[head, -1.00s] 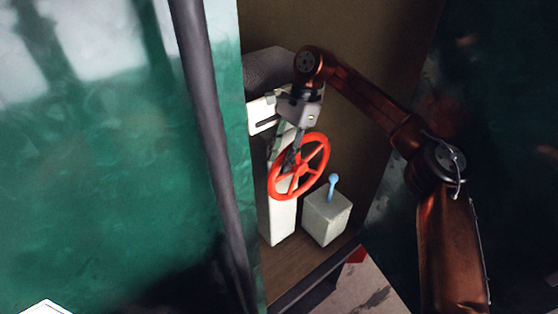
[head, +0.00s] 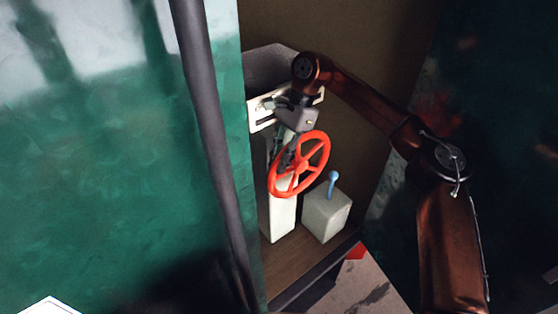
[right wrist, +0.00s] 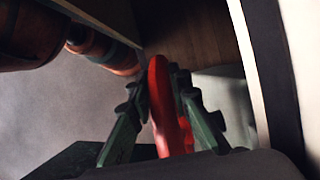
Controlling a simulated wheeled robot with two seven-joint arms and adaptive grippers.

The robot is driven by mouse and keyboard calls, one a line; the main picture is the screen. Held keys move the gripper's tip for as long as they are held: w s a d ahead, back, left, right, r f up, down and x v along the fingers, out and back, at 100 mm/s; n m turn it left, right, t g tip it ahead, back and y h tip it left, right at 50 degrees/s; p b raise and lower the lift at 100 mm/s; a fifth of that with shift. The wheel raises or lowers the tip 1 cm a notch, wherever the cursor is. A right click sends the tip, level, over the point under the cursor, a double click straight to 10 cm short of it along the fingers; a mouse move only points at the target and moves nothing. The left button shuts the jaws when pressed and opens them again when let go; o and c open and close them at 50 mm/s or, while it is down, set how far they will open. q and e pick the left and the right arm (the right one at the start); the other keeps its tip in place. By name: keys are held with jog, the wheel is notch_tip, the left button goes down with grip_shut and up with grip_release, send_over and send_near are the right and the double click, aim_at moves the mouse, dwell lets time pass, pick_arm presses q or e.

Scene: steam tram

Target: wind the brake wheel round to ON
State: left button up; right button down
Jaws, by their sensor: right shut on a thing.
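The red spoked brake wheel (head: 318,146) stands tilted in front of a pale post (head: 282,218) in the head view. My right gripper (head: 287,163) is at the wheel's upper left rim. In the right wrist view the red rim (right wrist: 162,100) runs between the two dark green fingers of my right gripper (right wrist: 160,110), and they are shut on it. The gripper hides part of the rim and spokes. I see no readable ON mark. My left gripper is not in view.
A pale box (head: 326,215) with a blue-knobbed lever (head: 333,180) stands right of the wheel. A dark upright pole (head: 207,130) and a green panel (head: 110,190) fill the left. A white slotted plate (head: 260,112) is behind my gripper.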

jog(key=shift+r, duration=0.15)
dwell(0.4)
jog(key=shift+w+d+r+y+p, duration=0.25)
jog(key=shift+r+y+p, duration=0.15)
jog(key=shift+p, duration=0.1)
jog(key=shift+w+d+r+g+y+p, duration=0.3)
jog(key=shift+d+g+y+p, duration=0.1)
jog(key=shift+g+y, duration=0.15)
jog(key=shift+w+d+r+g+y, duration=0.35)
jog(key=shift+d+g+y, duration=0.1)
jog(key=shift+y, duration=0.1)
jog(key=shift+w+d+r+g+y, duration=0.4)
jog(key=shift+d+y, duration=0.2)
jog(key=shift+y, duration=0.1)
jog(key=shift+w+d+r+g+y, duration=0.3)
jog(key=shift+d+g+y, duration=0.1)
jog(key=shift+d+y, duration=0.25)
jog(key=c, duration=1.8)
grip_release()
jog(key=shift+f, duration=0.1)
